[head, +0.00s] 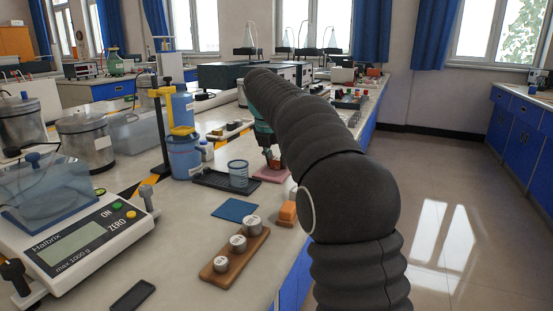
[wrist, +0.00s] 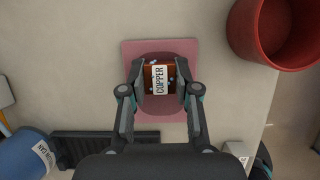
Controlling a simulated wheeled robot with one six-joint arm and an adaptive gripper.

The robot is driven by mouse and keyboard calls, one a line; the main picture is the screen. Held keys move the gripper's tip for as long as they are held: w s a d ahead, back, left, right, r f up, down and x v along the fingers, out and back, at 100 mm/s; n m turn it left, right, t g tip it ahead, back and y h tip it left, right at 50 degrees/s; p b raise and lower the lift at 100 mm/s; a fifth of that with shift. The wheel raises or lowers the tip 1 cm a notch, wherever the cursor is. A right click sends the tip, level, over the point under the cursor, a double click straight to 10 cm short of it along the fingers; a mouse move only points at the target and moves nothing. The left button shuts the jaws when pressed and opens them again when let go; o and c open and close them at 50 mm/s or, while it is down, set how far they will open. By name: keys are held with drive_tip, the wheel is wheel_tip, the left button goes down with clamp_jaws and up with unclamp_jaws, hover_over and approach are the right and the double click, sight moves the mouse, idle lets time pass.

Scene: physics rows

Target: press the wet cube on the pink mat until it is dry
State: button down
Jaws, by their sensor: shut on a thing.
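The pink mat (wrist: 129,50) lies flat on the bench, with a darker pink patch around the cube. It also shows in the head view (head: 270,176). The wet cube (wrist: 149,73) is copper-brown with a white label reading COPPER and pale droplets on its top. My gripper (wrist: 159,85) is shut on the cube, one finger on each side, above the middle of the mat. In the head view my gripper (head: 270,157) points down at the mat, partly behind my arm. Whether the cube's underside touches the mat is hidden.
A red round container (wrist: 240,35) stands right of the mat in the wrist view. A blue mat (head: 235,209), an orange block (head: 287,214) and a wooden weight holder (head: 222,266) sit nearer.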

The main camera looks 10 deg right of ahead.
drive_tip(key=shift+s+a+r+p, duration=0.15)
drive_tip(key=shift+s+r+p, duration=0.1)
drive_tip(key=shift+r+p, duration=0.3)
drive_tip(key=shift+f+b, duration=0.3)
drive_tip(key=shift+f, duration=0.35)
idle(1.6)
drive_tip(key=shift+r, duration=0.15)
drive_tip(key=shift+w+r, duration=0.25)
drive_tip(key=shift+r, duration=0.35)
drive_tip(key=shift+r, duration=2.5)
